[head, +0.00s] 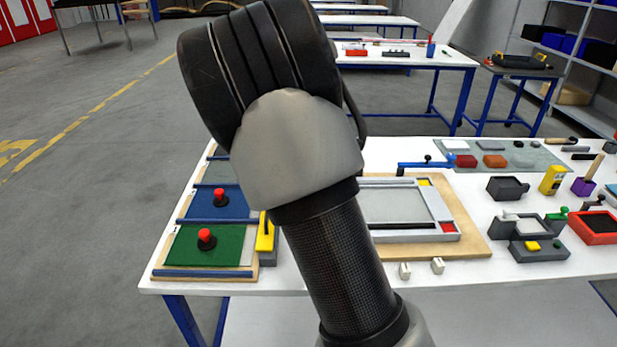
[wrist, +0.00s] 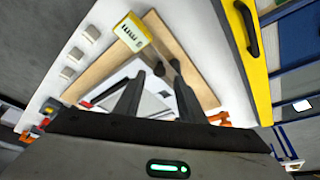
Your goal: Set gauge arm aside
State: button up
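My gripper (wrist: 159,84) shows in the wrist view with its two dark fingers apart over a framed grey plate (wrist: 151,104) on a wooden board. I see nothing clearly held between them. Small dark knobs (wrist: 159,69) show close to the fingertips; I cannot tell what they belong to. In the head view my arm hides the gripper and part of the same board (head: 470,243). A blue bar with dark knobs (head: 427,164), possibly the gauge arm, lies along the board's far edge. A yellow block marked in mm (wrist: 129,36) sits at the board's corner in the wrist view.
Small white blocks (head: 437,265) stand in front of the board. Green (head: 195,249) and blue (head: 225,203) panels with red knobs lie left. A yellow bar with a black handle (wrist: 246,45) is near my gripper. Grey trays (head: 538,247) and a red tray (head: 597,227) stand right.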

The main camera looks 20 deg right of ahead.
jog(key=v, duration=1.4)
jog(key=shift+p, duration=0.45)
jog(key=shift+s+a, duration=0.1)
jog(key=s+a+r+n+t+y+p, duration=0.1)
jog(key=s+r+n, duration=0.2)
jog(key=s, duration=0.5)
jog(key=s+a+r+n+t+y+p, duration=0.1)
jog(key=s+r+n+p, duration=0.1)
jog(key=s+n, duration=0.3)
jog(key=s+a+r+n+t+y+p, duration=0.1)
jog(key=s+r+n, duration=0.3)
jog(key=s, duration=0.8)
jog(key=shift+r+t+y+p, duration=0.3)
jog(key=shift+r+y+p, duration=0.1)
jog(key=shift+r+p, duration=0.1)
